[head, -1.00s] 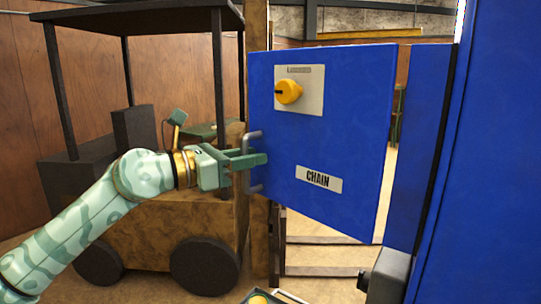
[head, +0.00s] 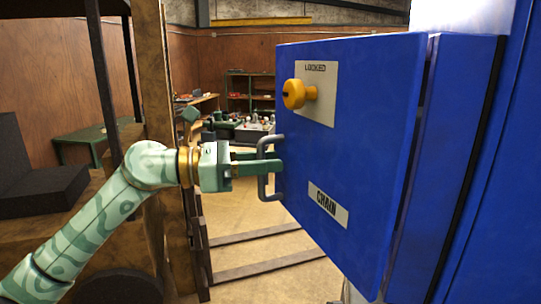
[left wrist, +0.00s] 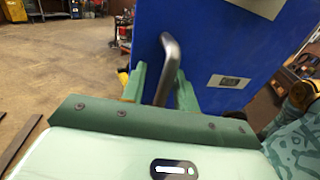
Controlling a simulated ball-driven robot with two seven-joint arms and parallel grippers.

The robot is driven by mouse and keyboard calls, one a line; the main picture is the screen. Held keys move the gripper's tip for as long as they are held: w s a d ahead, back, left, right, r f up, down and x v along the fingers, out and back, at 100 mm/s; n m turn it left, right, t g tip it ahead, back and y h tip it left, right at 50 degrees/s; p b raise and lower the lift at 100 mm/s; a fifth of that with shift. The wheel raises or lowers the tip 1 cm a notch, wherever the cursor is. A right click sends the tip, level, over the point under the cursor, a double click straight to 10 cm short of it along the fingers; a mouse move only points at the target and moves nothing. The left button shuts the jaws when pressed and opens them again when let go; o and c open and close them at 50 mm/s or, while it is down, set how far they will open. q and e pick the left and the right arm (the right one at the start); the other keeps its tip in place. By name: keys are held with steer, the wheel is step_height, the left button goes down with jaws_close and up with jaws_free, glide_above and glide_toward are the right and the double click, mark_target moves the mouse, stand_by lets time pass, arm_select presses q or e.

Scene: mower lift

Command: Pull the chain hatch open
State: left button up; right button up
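The blue chain hatch (head: 345,150) fills the middle right of the head view. It bears a CHAIN label (head: 328,205) and a yellow knob (head: 295,94) on a plate marked LOCKED. Its grey handle (head: 263,190) is at its left edge. My left gripper (head: 262,165) is at this handle. In the left wrist view the handle bar (left wrist: 170,55) passes between the two green fingers, which look closed around it. Whether both fingers touch it is hard to see. How far the hatch stands open is unclear. My right gripper is not visible.
A dark forklift-like vehicle (head: 40,185) with a brown mast (head: 153,75) stands close on the left, behind my left arm. Its fork bars (head: 265,270) lie low on the floor. A tall blue body (head: 500,200) stands right. Shelves (head: 250,90) are at the back.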

arm_select(q)
steer(key=shift+d, duration=0.25)
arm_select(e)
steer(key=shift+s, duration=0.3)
